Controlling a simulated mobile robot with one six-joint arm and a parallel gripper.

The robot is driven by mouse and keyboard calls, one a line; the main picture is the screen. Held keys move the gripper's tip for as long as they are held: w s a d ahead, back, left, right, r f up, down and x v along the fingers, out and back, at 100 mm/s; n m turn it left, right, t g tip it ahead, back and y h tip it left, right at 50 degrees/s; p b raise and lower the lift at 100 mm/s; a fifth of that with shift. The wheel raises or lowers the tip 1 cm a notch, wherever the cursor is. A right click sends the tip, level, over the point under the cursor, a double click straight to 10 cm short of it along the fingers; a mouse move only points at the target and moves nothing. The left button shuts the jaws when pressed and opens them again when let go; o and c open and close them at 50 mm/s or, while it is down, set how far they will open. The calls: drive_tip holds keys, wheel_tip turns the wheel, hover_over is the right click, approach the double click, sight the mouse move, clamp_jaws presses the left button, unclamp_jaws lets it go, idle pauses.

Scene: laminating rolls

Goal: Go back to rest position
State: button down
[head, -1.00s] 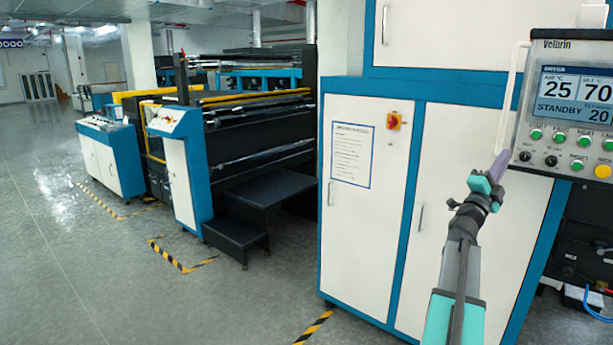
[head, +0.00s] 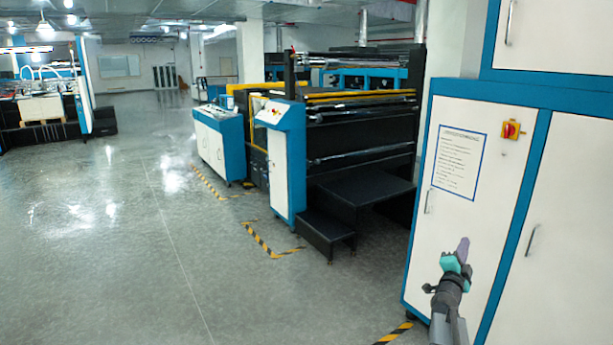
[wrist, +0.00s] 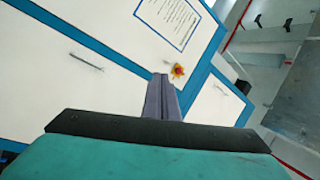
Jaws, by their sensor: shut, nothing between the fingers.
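My gripper (head: 463,248) is at the lower right of the head view, in front of the white and blue cabinet (head: 455,215). Its grey-purple fingers are together with nothing between them. In the wrist view the shut fingers (wrist: 161,98) point toward the cabinet doors (wrist: 110,95), apart from them as far as I can tell.
A red and yellow switch (head: 511,130) and a printed sheet (head: 461,161) are on the cabinet. A laminating machine (head: 365,130) with black steps (head: 325,235) stands left of it. Yellow-black floor stripes (head: 262,241) mark its edge. The grey floor (head: 140,240) at left is open.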

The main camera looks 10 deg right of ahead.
drive_tip(key=w+a+f+n+y, duration=0.3)
drive_tip(key=a+f+y, duration=0.1)
drive_tip(key=a+f, duration=0.65)
drive_tip(key=w+a+f+n+y, duration=0.3)
drive_tip(key=a+f+y, duration=0.1)
drive_tip(key=a+f, duration=0.65)
drive_tip(key=s+a+f+n+g+y, duration=0.2)
drive_tip(key=s+a+f+n+y, duration=0.1)
drive_tip(key=a+f, duration=0.7)
drive_tip(key=s+a+f+n+g+y, duration=0.2)
drive_tip(key=s+a+f+n+y, duration=0.15)
drive_tip(key=a+f, duration=0.6)
drive_tip(key=s+a+f+n+g+y, duration=0.1)
drive_tip(key=s+a+f+n+g, duration=0.1)
drive_tip(key=s+a+f, duration=0.4)
drive_tip(key=s+a+f+n+g, duration=0.1)
drive_tip(key=s+a+f+g, duration=0.2)
drive_tip(key=s, duration=0.5)
drive_tip(key=s+a+f+n+g+y, duration=0.1)
drive_tip(key=s+a+f+n+g, duration=0.15)
drive_tip(key=s+f, duration=0.5)
drive_tip(key=s+r+n+g, duration=0.1)
drive_tip(key=s+g, duration=0.3)
drive_tip(key=s, duration=0.6)
drive_tip(key=s+r+n+g+h, duration=0.1)
drive_tip(key=s+g, duration=0.3)
drive_tip(key=s, duration=0.7)
drive_tip(key=shift+s+d+r+n+b, duration=0.25)
drive_tip(key=shift+r+n+b, duration=0.1)
drive_tip(key=shift+n, duration=0.55)
